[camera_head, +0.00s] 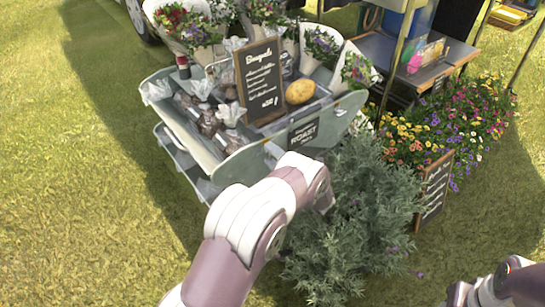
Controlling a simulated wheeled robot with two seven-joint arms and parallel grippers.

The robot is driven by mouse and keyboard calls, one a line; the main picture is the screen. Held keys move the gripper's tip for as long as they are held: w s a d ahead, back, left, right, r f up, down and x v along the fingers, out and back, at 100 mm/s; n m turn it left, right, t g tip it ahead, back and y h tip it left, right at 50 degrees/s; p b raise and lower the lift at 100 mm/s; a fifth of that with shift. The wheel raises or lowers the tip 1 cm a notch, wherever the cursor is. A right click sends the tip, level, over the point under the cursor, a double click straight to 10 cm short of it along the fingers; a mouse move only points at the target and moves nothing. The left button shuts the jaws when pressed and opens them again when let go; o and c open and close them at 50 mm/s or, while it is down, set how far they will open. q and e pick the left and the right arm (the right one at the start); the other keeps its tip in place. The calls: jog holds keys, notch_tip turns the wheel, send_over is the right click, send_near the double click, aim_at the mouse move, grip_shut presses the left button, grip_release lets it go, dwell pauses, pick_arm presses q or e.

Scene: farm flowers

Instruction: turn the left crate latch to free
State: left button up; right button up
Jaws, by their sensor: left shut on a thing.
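My left gripper (325,201) is at the end of the arm that rises from the bottom, just in front of the grey-green stand (240,165) and against the leafy shrub. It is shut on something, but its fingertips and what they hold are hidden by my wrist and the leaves. I cannot make out a crate or the left latch in this view. My right arm shows at the bottom right corner, with its hand end (459,293) small and cut off by the frame; its jaws cannot be judged.
The stand holds bagged goods, a chalkboard sign (260,80), a yellow round item (299,92) and potted bouquets. A grey-green shrub (350,235) stands right of my left arm. A flower bed (440,125) and a framed board (435,185) lie further right. Grass at left is clear.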

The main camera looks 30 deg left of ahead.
pick_arm(q)
jog(key=shift+f+n, duration=0.1)
jog(key=shift+n, duration=0.2)
dwell(0.4)
jog(key=o, duration=1)
jog(key=shift+o, duration=0.2)
jog(key=shift+d, duration=0.15)
jog(key=p+v, duration=0.4)
jog(key=v, duration=0.8)
jog(key=shift+s+d, duration=0.2)
jog(key=shift+d, duration=0.05)
